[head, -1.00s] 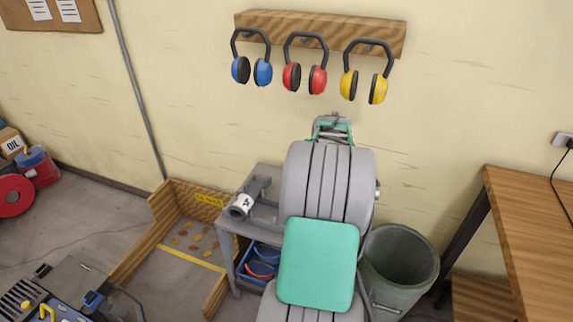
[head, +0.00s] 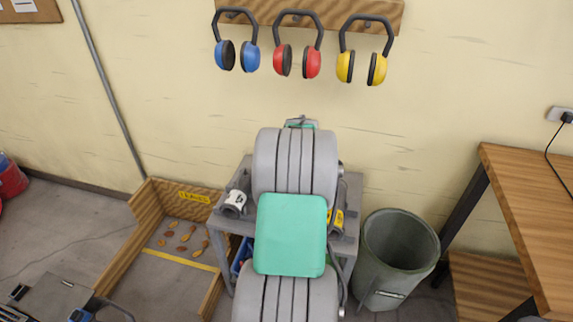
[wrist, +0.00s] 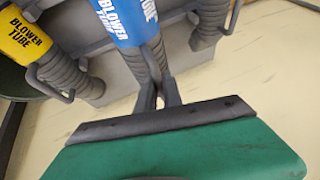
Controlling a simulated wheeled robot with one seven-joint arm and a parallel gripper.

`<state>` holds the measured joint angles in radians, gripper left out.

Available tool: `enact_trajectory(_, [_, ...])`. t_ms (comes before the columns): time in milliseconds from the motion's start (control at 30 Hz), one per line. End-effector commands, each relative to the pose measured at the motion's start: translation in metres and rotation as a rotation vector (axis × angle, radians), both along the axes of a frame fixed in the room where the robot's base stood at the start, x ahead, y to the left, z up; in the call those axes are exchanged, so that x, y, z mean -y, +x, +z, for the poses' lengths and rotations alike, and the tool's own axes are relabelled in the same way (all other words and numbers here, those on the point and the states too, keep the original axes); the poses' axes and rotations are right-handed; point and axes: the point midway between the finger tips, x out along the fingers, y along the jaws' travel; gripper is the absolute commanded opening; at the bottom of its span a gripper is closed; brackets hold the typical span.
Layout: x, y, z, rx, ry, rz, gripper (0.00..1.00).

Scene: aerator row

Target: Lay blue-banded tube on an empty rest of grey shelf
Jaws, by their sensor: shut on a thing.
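My gripper (wrist: 158,95) is shut on the handle of the blue-banded tube (wrist: 128,22) in the wrist view. The tube's band reads "BLOWER TUBE" and its ribbed grey body shows beside the band. In the head view my arm hides this tube and the jaws. The grey shelf (head: 353,190) stands behind my arm, against the wall. The held tube is at the shelf, between two other tubes; I cannot tell whether it touches a rest.
A yellow-banded tube (head: 337,219) lies on the shelf's right side and a white-banded tube (head: 234,203) on its left. A grey bin (head: 395,255) stands right of the shelf, near a wooden table (head: 530,200). A wood-edged leaf bay (head: 180,240) is at left.

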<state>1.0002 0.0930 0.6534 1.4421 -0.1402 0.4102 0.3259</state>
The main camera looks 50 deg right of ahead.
Motion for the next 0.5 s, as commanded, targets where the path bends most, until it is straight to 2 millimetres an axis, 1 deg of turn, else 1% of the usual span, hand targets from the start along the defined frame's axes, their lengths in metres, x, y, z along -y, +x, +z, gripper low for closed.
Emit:
enact_trajectory(33, [0.0, 0.001, -0.006, 0.001, -0.002, 0.001, 0.0])
enact_trajectory(500, [-0.001, 0.003, -0.044, 0.002, -0.002, 0.005, 0.0])
